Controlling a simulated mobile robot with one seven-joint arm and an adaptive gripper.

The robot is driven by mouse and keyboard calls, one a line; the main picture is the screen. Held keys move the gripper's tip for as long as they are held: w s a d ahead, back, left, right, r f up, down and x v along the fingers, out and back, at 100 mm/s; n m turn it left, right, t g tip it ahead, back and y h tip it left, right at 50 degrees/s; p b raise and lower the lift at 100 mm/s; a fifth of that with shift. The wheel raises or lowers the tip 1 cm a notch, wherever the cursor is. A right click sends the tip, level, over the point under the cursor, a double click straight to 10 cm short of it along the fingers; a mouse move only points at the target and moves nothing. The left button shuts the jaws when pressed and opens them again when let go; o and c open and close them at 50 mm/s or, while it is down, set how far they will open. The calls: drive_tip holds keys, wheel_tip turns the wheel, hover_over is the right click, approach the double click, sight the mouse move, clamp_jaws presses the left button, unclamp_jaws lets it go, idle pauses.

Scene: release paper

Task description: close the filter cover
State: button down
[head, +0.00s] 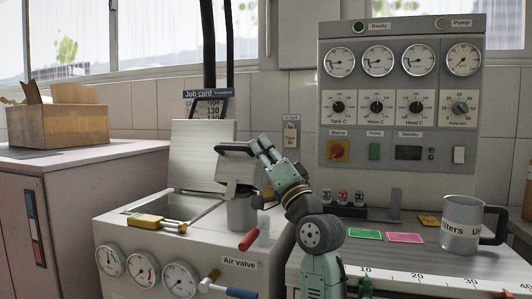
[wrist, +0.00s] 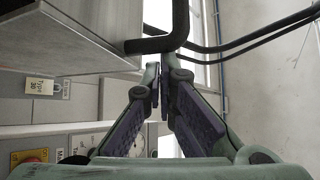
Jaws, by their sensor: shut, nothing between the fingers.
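A grey cover (head: 238,171) with a black handle (head: 236,149) stands raised above a grey cylindrical housing (head: 242,212) in the head view. I take it to be the filter cover. In the wrist view a grey panel (wrist: 75,35) and a black bar handle (wrist: 165,43) show close in front of my fingers. My gripper (head: 258,145) is shut and empty, its fingertips beside the right end of the handle. The fingertips (wrist: 160,75) also show just below the handle in the wrist view. I cannot tell whether they touch it. My arm hides part of the bench behind.
A light upright panel (head: 190,145) stands behind an open basin. A red-handled valve (head: 250,239) is near my arm. A grey mug (head: 462,226) stands at right, under the gauge panel (head: 400,90).

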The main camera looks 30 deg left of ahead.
drive_tip(key=shift+s+d+f+n+g+y+b, duration=0.15)
drive_tip(key=shift+s+f+n+y+b, duration=0.15)
drive_tip(key=shift+s+f+b, duration=0.25)
drive_tip(key=shift+s+d+f+n+g+y+b, duration=0.2)
drive_tip(key=shift+s+f+n+b, duration=0.25)
drive_tip(key=shift+s+f, duration=0.15)
